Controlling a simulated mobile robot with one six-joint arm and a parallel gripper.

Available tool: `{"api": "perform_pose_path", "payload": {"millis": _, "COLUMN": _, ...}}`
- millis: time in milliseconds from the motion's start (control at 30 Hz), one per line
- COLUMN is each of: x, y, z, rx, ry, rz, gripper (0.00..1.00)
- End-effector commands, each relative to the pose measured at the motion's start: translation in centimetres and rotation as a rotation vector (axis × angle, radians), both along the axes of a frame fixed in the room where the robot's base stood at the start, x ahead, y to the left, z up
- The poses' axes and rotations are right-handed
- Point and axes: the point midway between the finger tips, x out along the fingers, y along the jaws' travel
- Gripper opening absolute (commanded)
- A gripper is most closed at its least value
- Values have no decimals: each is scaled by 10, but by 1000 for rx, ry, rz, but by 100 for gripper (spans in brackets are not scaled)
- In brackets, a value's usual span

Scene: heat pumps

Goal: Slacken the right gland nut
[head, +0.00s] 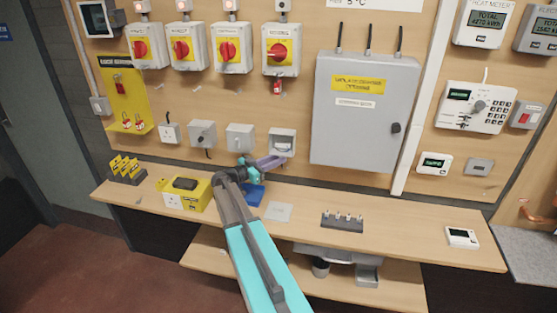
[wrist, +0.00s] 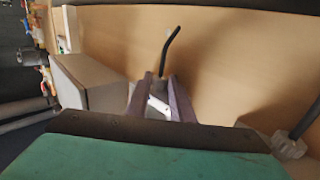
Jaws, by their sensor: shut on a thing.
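My gripper (wrist: 163,82) shows in the wrist view with its two purple-grey fingers closed around a pale grey gland nut (wrist: 158,106). The fingers hide much of the nut. A bent black cable (wrist: 169,48) stands out beyond it. A second pale gland (wrist: 289,146) with a dark cable is at the lower right of the wrist view, apart from the fingers. In the head view my gripper (head: 283,159) is at the wall, just under the rightmost small grey box (head: 282,141). The nut is too small to make out there.
A grey box (wrist: 88,80) stands close left of the fingers in the wrist view. In the head view a large grey cabinet (head: 362,130) is to the right. The shelf (head: 410,222) below carries a yellow box (head: 187,193), a blue item (head: 254,193) and a dark rack (head: 342,222).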

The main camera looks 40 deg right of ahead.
Motion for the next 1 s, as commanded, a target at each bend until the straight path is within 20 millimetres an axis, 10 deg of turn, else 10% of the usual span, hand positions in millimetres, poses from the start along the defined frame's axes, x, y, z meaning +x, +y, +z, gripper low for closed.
{"api": "perform_pose_path", "payload": {"millis": 333, "x": 6, "y": 3, "z": 4, "rx": -8, "ry": 1, "rz": 13, "gripper": 0}}
{"api": "perform_pose_path", "payload": {"millis": 367, "x": 6, "y": 3, "z": 4, "rx": -8, "ry": 1, "rz": 13, "gripper": 22}}
{"api": "perform_pose_path", "payload": {"millis": 467, "x": 6, "y": 2, "z": 4, "rx": -7, "ry": 1, "rz": 11, "gripper": 39}}
{"api": "perform_pose_path", "payload": {"millis": 1000, "x": 1, "y": 2, "z": 0, "rx": -2, "ry": 2, "rz": 1, "gripper": 39}}
